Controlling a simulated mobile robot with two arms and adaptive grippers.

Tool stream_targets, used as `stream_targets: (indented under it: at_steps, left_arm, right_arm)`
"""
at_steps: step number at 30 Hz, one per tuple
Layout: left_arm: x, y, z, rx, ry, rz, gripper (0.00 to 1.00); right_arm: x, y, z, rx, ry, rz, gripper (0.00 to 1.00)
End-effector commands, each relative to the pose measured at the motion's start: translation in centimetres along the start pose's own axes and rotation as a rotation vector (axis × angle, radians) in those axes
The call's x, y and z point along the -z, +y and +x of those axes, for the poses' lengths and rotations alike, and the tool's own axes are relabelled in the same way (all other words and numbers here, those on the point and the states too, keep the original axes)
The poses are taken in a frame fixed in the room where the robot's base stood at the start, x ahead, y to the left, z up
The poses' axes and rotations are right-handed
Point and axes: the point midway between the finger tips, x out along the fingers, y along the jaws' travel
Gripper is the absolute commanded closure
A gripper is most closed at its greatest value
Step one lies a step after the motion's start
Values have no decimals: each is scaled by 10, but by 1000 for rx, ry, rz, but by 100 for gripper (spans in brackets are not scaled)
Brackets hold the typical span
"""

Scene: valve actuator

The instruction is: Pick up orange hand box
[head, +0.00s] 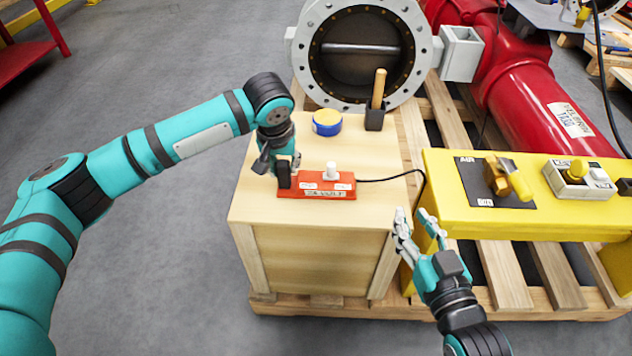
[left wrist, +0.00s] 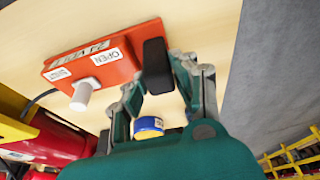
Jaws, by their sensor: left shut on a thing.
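The orange hand box (head: 322,187) lies on top of a light wooden crate (head: 315,280). It has a white knob, white labels and a black cable leaving its right end. My left gripper (head: 286,177) is at the box's left end, shut on its black end piece. In the left wrist view the orange box (left wrist: 108,65) shows its "OPEN" label, and the left gripper's fingers (left wrist: 158,82) sit on both sides of the black end (left wrist: 156,62). The box appears to rest on the crate top. My right gripper (head: 415,217) is open and empty, right of the crate's front corner.
A yellow bench (head: 452,215) with switches is to the right. A large valve (head: 362,50) and red pipe (head: 540,95) stand behind.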

Motion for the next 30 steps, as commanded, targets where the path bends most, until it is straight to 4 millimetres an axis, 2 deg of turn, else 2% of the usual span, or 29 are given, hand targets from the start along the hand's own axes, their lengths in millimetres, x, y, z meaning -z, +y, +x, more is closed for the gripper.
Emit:
stream_targets:
  at_steps: [3, 17, 20, 30]
  left_arm:
    - [0, 0, 0, 0, 0, 0, 100]
    - [2, 1, -4, -2, 3, 0, 100]
    - [5, 1, -13, -4, 4, -1, 100]
    - [24, 1, -75, -4, 4, 0, 100]
  right_arm:
    - [0, 0, 0, 0, 0, 0, 72]
    - [0, 0, 0, 0, 0, 0, 72]
    - [0, 0, 0, 0, 0, 0, 72]
    - [0, 0, 0, 0, 0, 0, 72]
